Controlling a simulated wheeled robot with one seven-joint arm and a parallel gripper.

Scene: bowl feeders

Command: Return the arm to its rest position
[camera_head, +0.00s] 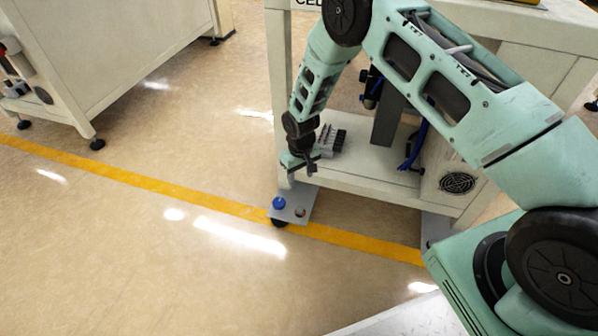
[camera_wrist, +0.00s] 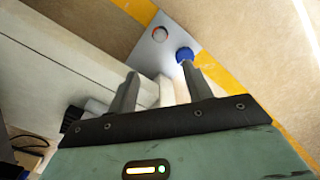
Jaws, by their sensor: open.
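My arm is bent, with its upper link at the right and its forearm hanging down in the head view. My gripper (camera_head: 312,168) is low, in front of the workstation's left leg and lower shelf. In the wrist view, the two fingers of my gripper (camera_wrist: 160,88) stand apart with nothing held between them. I cannot tell the exact gap between my gripper and the workstation leg.
The workstation (camera_head: 279,80) stands close behind my arm, with a lower shelf (camera_head: 400,185) and a fan grille (camera_head: 457,183). Its foot plate (camera_head: 300,200) reaches the yellow floor line (camera_head: 150,180). Another cabinet (camera_head: 120,60) stands at the upper left. The floor at the left is clear.

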